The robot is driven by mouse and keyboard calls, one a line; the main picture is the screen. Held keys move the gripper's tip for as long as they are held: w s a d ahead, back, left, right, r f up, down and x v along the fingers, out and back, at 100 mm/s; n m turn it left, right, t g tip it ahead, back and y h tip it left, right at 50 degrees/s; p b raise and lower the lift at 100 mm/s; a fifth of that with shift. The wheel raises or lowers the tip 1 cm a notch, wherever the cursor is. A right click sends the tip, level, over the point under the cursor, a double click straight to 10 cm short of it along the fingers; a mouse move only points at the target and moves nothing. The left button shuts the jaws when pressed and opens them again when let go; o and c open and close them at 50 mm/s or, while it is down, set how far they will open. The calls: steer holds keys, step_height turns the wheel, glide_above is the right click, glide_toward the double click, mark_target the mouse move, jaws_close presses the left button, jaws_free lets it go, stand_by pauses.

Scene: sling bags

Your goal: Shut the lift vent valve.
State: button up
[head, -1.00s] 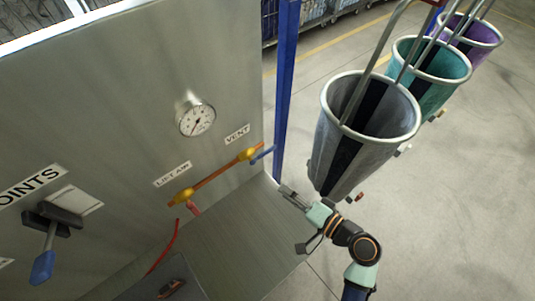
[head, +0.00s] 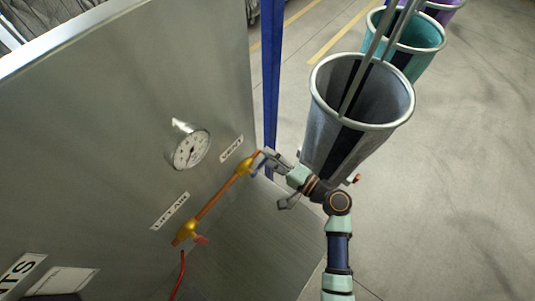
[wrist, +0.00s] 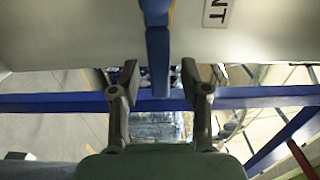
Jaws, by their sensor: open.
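The vent valve (head: 247,166) is a brass body at the upper right end of a copper pipe on the steel panel, below the VENT label (head: 231,148). Its blue lever handle (wrist: 158,62) hangs down from the top of the wrist view, with its end between the two fingers. My gripper (wrist: 158,86) is open, with one finger on each side of the handle and a visible gap on both sides. In the head view my gripper (head: 273,178) is at the panel's right edge beside the vent valve and partly hides the handle.
The lift air valve (head: 187,232), with a red handle (head: 201,240), is at the pipe's lower end. A round gauge (head: 191,150) is above the pipe. A blue post (head: 271,90) stands behind the panel edge. A grey sling bag (head: 345,125) hangs close to my arm.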

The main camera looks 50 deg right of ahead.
steer(key=shift+w, duration=0.4)
jaws_close()
